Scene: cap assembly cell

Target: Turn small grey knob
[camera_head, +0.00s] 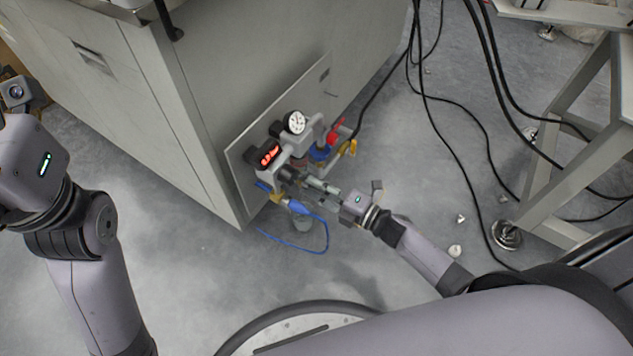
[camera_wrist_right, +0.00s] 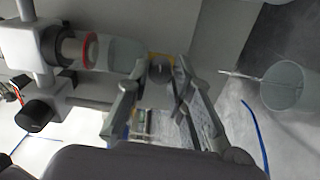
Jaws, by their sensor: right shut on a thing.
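The small grey knob (camera_wrist_right: 160,72) is a dark grey round piece in the right wrist view, in front of a yellowish fitting. My right gripper (camera_wrist_right: 157,84) has its two fingers on either side of it and is shut on it. In the head view my right gripper (camera_head: 303,181) reaches in from the right to the air unit on the cabinet's side panel. The knob is hidden there behind the fingers and fittings. My left arm shows at the left edge, but its fingers are out of view.
The unit carries a round gauge (camera_head: 295,122), a red-lit display (camera_head: 269,154), a red handle (camera_head: 333,133) and blue hose (camera_head: 326,235). A clear cylinder (camera_wrist_right: 290,87) is right of the gripper. Black cables (camera_head: 455,125) and a metal stand (camera_head: 575,135) are at right.

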